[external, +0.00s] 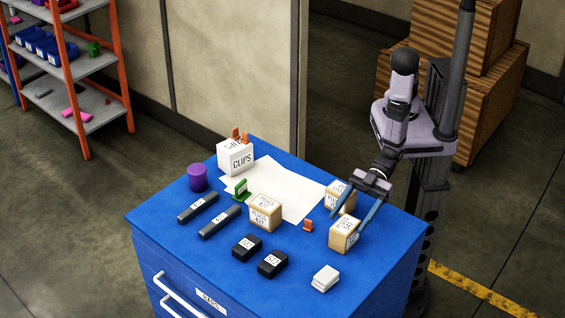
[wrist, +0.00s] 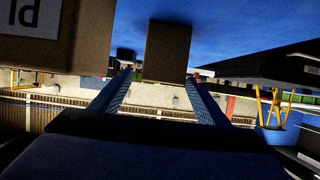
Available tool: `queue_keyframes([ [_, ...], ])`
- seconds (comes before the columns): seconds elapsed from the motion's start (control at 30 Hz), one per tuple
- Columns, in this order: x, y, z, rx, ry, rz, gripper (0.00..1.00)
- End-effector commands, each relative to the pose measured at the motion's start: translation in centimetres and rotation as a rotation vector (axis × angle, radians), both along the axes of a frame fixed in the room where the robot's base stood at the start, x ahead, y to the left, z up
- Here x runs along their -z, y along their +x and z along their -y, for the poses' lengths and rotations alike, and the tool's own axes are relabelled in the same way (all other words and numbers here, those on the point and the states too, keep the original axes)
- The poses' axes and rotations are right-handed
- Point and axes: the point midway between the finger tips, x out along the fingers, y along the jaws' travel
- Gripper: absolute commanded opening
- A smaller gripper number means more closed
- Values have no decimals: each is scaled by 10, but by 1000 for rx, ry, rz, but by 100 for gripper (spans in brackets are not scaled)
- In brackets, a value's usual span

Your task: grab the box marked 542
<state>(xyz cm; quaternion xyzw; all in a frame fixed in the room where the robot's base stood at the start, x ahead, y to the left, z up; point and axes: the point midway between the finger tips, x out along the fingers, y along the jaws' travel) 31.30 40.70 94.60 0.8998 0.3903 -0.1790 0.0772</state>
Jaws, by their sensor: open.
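Three tan boxes with printed labels stand on the blue bench: one near the middle (external: 265,212), one at the back right (external: 340,197) and one at the right (external: 345,235). Their small print is too blurred for me to tell which is marked 542. My gripper (external: 346,222) is open and points down beside the two right boxes, its fingers partly covering them. In the wrist view a tan box (wrist: 167,50) shows beyond and between the open fingertips (wrist: 160,75), apparently not gripped. Another labelled tan box (wrist: 75,45) is close at upper left.
Two black labelled boxes (external: 247,247) (external: 272,264) lie at the front, with a white stack (external: 325,278) to their right. A small orange part (external: 308,225) is between tan boxes. A white CLIPS box (external: 236,158), purple cylinder (external: 198,178) and dark bars (external: 198,207) are left.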

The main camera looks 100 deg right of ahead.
Motion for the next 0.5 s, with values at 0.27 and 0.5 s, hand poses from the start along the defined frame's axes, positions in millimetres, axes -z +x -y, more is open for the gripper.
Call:
queue_keyframes([
  [0.27, 4, 8, -8, 1, 0, 0, 69],
  [0.5, 8, 13, -14, 0, -1, 0, 69],
])
